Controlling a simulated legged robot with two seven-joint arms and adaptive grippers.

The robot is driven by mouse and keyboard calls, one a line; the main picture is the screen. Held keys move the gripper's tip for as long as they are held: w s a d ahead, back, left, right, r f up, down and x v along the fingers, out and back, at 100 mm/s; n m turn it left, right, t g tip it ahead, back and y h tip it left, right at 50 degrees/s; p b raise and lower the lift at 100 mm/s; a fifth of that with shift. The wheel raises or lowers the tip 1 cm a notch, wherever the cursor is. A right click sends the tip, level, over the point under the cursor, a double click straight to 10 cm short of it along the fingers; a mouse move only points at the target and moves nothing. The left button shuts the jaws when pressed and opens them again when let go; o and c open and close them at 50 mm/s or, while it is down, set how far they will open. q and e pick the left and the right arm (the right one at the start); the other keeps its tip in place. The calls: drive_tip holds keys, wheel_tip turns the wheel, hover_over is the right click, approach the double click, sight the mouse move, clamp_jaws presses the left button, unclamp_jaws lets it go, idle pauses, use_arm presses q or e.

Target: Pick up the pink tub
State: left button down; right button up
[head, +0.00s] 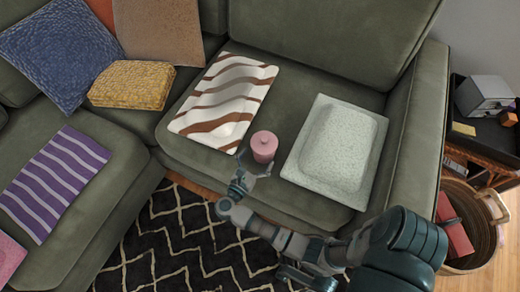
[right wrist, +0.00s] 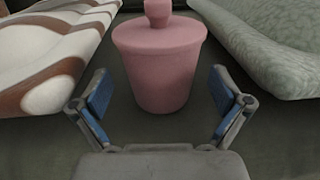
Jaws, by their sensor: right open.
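The pink tub (head: 264,147) stands upright on the green sofa seat, between two pillows and near the seat's front edge. It has a lid with a round knob. In the right wrist view the tub (right wrist: 160,62) is straight ahead, centred between the spread fingers. My right gripper (head: 256,167) is open just in front of the tub on its near side. In the right wrist view the blue-padded fingertips (right wrist: 158,92) are apart, one on each side of the tub's lower part, with gaps to it. My left gripper is not in view.
A brown-and-white wavy pillow (head: 224,100) lies left of the tub, and a pale green pillow (head: 334,150) lies right, both close. The sofa armrest (head: 412,130) is farther right. A wicker basket (head: 478,225) stands on the floor at the right.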

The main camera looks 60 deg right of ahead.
sight(268, 143)
drive_tip(key=shift+d, duration=1)
drive_tip(key=d+b, duration=0.1)
drive_tip(key=d, duration=0.1)
drive_tip(key=d+f+b, duration=0.1)
drive_tip(key=d, duration=0.2)
drive_tip(key=shift+w, duration=0.15)
drive_tip(key=shift+d, duration=0.25)
drive_tip(key=shift+a+r, duration=0.15)
drive_tip(key=shift+a, duration=0.1)
drive_tip(key=shift+c, duration=1.4)
drive_tip(key=c, duration=0.7)
